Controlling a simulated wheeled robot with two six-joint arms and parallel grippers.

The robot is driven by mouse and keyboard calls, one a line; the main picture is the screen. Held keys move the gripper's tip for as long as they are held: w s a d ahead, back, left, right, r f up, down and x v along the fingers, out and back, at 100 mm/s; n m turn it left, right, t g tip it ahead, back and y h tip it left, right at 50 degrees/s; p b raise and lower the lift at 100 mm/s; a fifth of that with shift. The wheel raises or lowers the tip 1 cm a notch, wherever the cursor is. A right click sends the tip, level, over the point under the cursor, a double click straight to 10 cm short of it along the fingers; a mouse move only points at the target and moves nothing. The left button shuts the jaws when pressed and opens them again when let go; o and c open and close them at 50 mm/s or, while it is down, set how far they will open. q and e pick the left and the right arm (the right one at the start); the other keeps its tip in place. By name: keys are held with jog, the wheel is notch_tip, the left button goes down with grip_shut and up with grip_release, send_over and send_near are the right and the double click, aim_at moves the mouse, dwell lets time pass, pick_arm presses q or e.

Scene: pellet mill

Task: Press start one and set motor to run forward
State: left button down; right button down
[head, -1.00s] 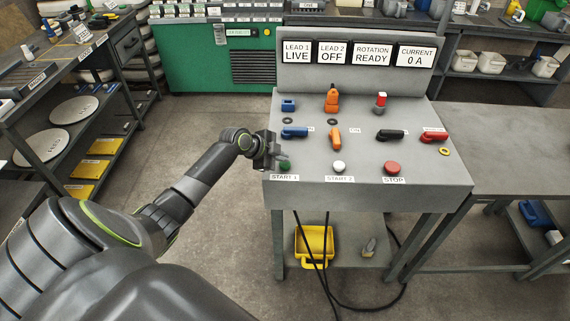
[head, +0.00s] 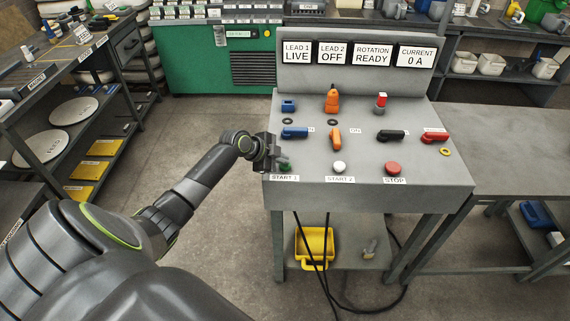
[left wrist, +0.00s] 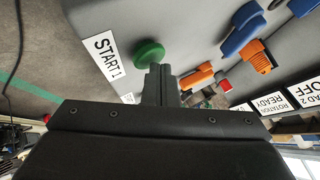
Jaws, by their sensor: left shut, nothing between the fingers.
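The green START 1 button (head: 285,167) sits at the front left of the grey control panel (head: 350,199). My left gripper (head: 277,160) is shut and empty, just above and behind that button. In the left wrist view the fingertips (left wrist: 158,72) are close to the green button (left wrist: 149,53); I cannot tell whether they touch it. The START 1 label (left wrist: 107,58) is beside it. The displays (head: 359,53) read LEAD 1 LIVE, LEAD 2 OFF, ROTATION READY and CURRENT 0 A. An orange lever switch (head: 335,139) stands mid-panel. My right gripper is not in view.
The white START 2 button (head: 339,167) and red STOP button (head: 393,168) share the front row. Blue (head: 295,133), black (head: 391,136) and red (head: 435,136) handles lie behind them. A bare grey table (head: 500,150) adjoins at right. Black cables (head: 318,250) hang below the panel.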

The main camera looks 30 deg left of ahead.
aim_at(282, 165)
pick_arm(q)
jog(key=shift+f, duration=0.15)
dwell(0.3)
jog(key=shift+r+p, duration=0.55)
jog(key=shift+r, duration=0.4)
jog(key=shift+r+p, duration=1.85)
jog(key=shift+r, duration=0.75)
jog(key=shift+f, duration=0.15)
